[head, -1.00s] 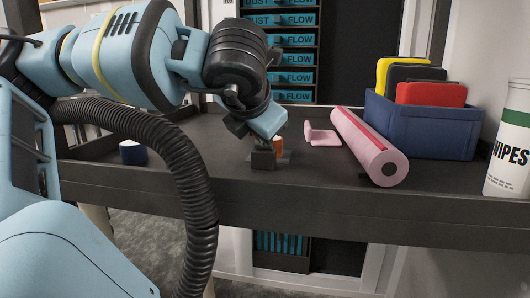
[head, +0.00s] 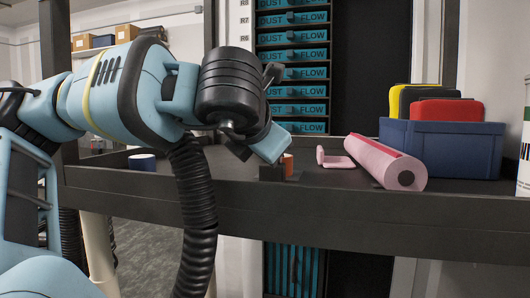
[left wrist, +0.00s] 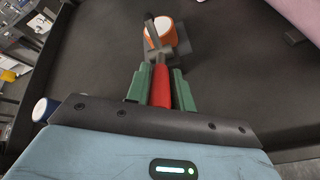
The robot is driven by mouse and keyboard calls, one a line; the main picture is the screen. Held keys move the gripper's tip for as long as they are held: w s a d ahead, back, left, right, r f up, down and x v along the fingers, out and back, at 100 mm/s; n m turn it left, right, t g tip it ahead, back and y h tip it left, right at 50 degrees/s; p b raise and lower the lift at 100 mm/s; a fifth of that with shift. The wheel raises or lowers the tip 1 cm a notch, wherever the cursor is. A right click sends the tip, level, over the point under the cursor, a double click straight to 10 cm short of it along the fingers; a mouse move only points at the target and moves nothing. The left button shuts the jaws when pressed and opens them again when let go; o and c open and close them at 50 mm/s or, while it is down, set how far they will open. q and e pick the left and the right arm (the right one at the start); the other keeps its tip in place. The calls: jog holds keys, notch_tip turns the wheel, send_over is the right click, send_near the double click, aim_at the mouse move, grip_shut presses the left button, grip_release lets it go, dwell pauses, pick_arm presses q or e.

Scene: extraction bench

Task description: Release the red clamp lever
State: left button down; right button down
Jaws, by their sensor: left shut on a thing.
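The red clamp lever (left wrist: 160,90) lies between the green jaw pads of my left gripper (left wrist: 160,76) in the left wrist view, and the jaws are shut on it. Ahead of it is the dark grey clamp (left wrist: 154,52). An orange ring-shaped piece with a white top (left wrist: 163,31) sits at the clamp. In the head view my left gripper (head: 268,158) is low at the bench's front edge, beside the dark clamp block (head: 272,173) and the orange piece (head: 288,164). The lever is hidden there. My right gripper is not in view.
On the dark bench (head: 330,200), a pink roll (head: 388,163) lies right of the clamp, with a smaller pink piece (head: 335,161) beside it. A blue bin (head: 440,148) stands behind. A blue-and-white round piece (head: 142,162) sits at the left. Drawers (head: 292,90) rise behind.

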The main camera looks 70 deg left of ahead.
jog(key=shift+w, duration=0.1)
pick_arm(q)
jog(key=c, duration=1.2)
grip_release()
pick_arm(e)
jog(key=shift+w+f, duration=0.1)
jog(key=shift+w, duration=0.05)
pick_arm(q)
jog(key=shift+d, duration=0.1)
jog(key=p+v, duration=0.1)
jog(key=v, duration=0.6)
jog(key=shift+s+d+r, duration=0.15)
jog(key=shift+s+d, duration=0.1)
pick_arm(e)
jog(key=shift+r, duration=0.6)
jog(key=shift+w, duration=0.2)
